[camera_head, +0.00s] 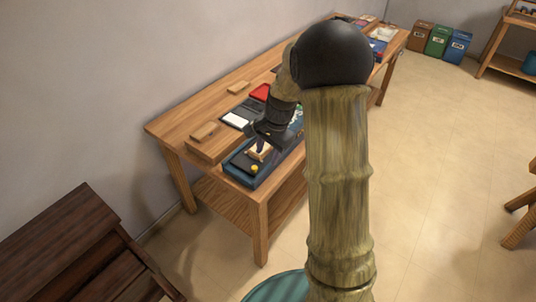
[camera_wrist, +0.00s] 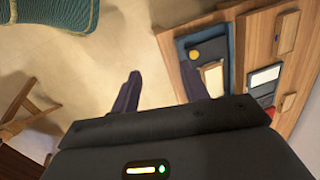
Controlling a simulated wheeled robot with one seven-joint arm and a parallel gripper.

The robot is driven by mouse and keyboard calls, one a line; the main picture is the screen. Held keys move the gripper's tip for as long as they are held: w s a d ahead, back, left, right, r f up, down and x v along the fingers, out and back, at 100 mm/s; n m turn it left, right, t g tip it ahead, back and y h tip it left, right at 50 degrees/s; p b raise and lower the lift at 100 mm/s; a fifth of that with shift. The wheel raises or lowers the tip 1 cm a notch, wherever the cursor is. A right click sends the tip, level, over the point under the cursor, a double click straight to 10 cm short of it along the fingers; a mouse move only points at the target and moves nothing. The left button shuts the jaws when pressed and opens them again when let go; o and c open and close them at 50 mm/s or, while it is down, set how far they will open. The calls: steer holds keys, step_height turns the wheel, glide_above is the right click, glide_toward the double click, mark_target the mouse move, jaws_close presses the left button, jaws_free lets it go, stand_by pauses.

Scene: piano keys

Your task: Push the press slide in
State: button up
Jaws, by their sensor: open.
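A blue tray (camera_head: 241,178) sits at the near end of the wooden bench. It holds a dark plate with a round yellow knob (camera_head: 254,169) and a pale wooden block (camera_head: 259,152) behind it. I cannot tell for sure which part is the press slide. The tray also shows in the wrist view (camera_wrist: 232,36), with the yellow knob (camera_wrist: 194,54) and the pale block (camera_wrist: 211,78). My gripper (camera_head: 260,146) is just above the block end of the tray. In the wrist view my gripper (camera_wrist: 162,85) has its two dark fingers apart with nothing between them. One finger overlaps the tray beside the block.
The wooden bench (camera_head: 172,126) also bears a black case with a white card (camera_head: 237,120), a red item (camera_head: 261,92) and small wooden blocks (camera_head: 204,131) to the left of the tray. Brown furniture (camera_head: 60,240) stands at lower left.

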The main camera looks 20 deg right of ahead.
steer(key=shift+s, duration=0.25)
steer(key=s+a+r+n+t+h, duration=0.1)
steer(key=s+a+r+n+h, duration=0.1)
steer(key=s+n, duration=0.9)
steer(key=s+a+r, duration=0.1)
steer(key=s, duration=0.6)
steer(key=shift+a+r+n+t, duration=0.2)
steer(key=shift+n+t, duration=0.1)
steer(key=shift+n, duration=0.1)
steer(key=shift+s, duration=0.1)
steer(key=shift+c, duration=1)
